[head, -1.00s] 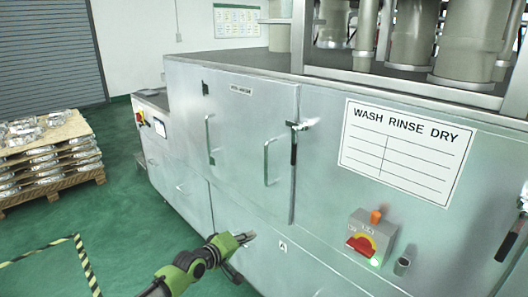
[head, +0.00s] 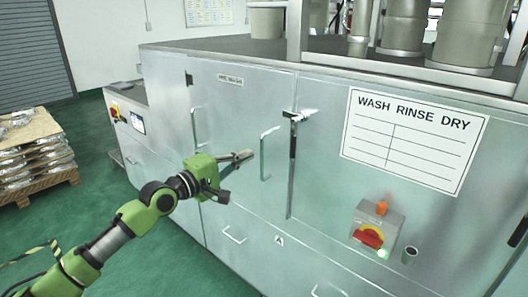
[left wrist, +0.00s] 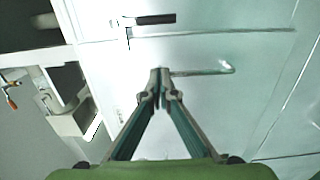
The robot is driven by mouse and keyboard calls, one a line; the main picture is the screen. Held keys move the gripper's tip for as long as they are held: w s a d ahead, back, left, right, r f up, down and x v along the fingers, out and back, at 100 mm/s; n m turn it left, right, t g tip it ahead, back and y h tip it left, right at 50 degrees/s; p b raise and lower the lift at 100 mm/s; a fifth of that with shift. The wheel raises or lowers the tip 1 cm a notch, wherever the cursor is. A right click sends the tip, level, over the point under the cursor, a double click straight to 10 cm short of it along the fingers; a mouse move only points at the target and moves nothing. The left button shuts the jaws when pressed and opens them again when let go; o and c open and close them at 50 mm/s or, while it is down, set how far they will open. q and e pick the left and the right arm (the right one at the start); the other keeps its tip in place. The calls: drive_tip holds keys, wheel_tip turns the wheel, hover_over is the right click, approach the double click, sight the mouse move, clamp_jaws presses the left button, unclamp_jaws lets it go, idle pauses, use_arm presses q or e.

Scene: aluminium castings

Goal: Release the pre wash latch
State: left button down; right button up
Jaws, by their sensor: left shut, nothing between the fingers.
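The pre wash latch (head: 298,116) is a silver clamp with a dark lever (head: 292,142) hanging down at the right edge of the door labelled PRE WASH (head: 230,81). In the left wrist view the dark lever (left wrist: 156,19) lies across the top. My left gripper (head: 246,156) is shut and empty in front of the door, left of the latch and apart from it. In the left wrist view its fingertips (left wrist: 160,74) overlap one end of the silver door handle (left wrist: 203,72); whether they touch it I cannot tell. My right gripper is out of view.
The same door handle (head: 265,153) stands out between my left gripper and the latch. A switch box (head: 377,233) with a red knob is on the panel at lower right. A pallet of castings (head: 34,160) stands at far left.

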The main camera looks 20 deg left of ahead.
sight(292, 134)
use_arm(q)
drive_tip(key=w+d+p, duration=0.5)
drive_tip(key=w+d, duration=0.2)
drive_tip(key=w, duration=0.1)
drive_tip(key=shift+d, duration=0.35)
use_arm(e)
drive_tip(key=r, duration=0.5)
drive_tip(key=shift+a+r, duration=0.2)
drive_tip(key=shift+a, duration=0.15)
use_arm(q)
drive_tip(key=shift+w, duration=0.1)
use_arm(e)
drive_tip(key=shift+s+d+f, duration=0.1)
